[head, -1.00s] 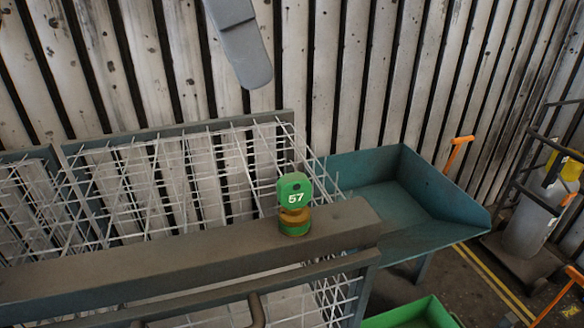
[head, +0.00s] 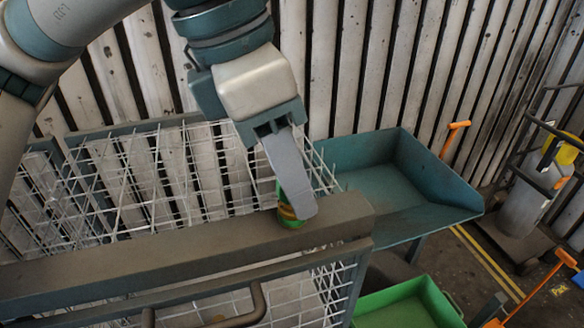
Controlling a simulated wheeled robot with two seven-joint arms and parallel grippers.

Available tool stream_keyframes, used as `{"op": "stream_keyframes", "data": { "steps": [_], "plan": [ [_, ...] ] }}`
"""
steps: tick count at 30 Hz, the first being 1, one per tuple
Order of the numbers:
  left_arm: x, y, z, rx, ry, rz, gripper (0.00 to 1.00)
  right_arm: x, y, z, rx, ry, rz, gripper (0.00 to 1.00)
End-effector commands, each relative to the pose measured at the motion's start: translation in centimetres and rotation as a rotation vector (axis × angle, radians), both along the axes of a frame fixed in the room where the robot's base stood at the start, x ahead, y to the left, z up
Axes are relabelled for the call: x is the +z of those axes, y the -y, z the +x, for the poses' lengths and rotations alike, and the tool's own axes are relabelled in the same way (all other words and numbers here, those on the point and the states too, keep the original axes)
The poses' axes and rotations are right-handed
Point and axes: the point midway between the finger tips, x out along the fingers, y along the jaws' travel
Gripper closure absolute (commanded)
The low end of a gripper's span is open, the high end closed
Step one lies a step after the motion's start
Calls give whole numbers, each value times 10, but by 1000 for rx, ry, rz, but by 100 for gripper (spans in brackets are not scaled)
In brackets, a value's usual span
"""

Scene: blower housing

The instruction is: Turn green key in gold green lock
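The green key and the gold and green lock (head: 287,218) stand on the brown top beam of the mesh cage, near its right end. My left gripper (head: 300,212) comes down from above, with a grey finger in front of the key and lock. It hides most of the key, including its number; a strip of green and gold shows at the left. Only one finger shows clearly, so I cannot tell whether it is shut on the key. My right gripper is not in view.
The brown beam (head: 150,262) runs along the front of the white wire mesh cage (head: 100,190). A teal tray (head: 385,190) stands at the right, with a green bin (head: 440,300) below. A trolley (head: 525,210) stands far right. A slatted wall is behind.

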Motion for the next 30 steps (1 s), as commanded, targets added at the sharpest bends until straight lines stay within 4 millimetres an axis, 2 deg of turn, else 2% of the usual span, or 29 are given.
{"op": "stream_keyframes", "data": {
  "steps": [12,13,17,18,30],
  "plan": [
    [-6,2,0,-1,1,-1,62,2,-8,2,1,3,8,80],
    [-6,2,0,-1,1,-1,64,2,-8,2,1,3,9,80],
    [-6,2,0,-1,1,-1,96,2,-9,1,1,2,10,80],
    [-6,2,0,-1,1,-1,100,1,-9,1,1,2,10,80],
    [-6,2,0,-1,1,-1,100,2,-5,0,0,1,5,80]
  ]
}}
